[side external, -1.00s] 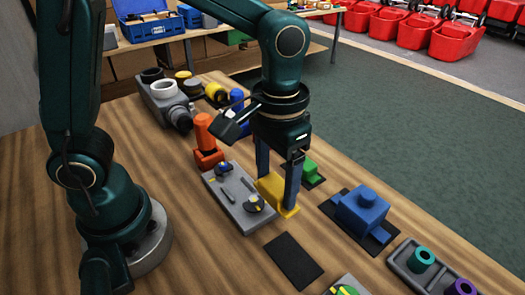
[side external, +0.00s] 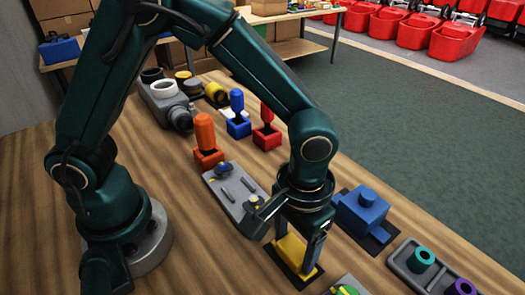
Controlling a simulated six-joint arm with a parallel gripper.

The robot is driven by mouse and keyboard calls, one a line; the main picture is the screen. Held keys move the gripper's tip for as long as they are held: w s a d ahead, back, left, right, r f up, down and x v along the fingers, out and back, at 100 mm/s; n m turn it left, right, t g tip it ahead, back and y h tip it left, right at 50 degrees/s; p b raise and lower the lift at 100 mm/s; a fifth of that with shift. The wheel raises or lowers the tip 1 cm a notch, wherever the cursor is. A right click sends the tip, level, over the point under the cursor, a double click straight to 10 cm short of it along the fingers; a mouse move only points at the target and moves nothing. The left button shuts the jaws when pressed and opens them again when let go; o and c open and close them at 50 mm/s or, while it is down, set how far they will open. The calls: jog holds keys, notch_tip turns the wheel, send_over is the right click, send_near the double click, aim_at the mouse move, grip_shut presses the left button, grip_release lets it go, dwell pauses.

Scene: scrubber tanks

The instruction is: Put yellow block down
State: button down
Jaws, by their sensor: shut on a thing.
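The yellow block (side external: 291,252) is between the two fingers of my gripper (side external: 296,252), which is shut on it. The block is over the black mat (side external: 275,258) at the front middle of the table, and the mat's dark edges show around it. I cannot tell whether the block touches the mat or hangs just above it. My gripper points down and hides part of the block's top.
A grey tray (side external: 226,187) lies just left of my gripper. A blue block (side external: 361,211) sits on a black mat to the right. A grey holder with teal and purple rings (side external: 404,262) is at front right. Orange, blue and red upright pieces stand behind.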

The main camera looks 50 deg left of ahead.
aim_at(295, 249)
jog(key=shift+f, duration=0.15)
grip_release()
notch_tip(295, 249, up, 11)
jog(key=shift+s+a+r+t, duration=0.55)
jog(key=shift+s+a+t, duration=0.4)
jog(key=shift+a, duration=1.55)
jog(key=shift+s+a+r+t, duration=0.6)
jog(key=shift+s+a+t, duration=0.35)
jog(key=shift+a, duration=1.55)
jog(key=shift+s+a+r+t, duration=0.55)
jog(key=shift+s+a+t, duration=0.4)
jog(key=shift+a, duration=1.55)
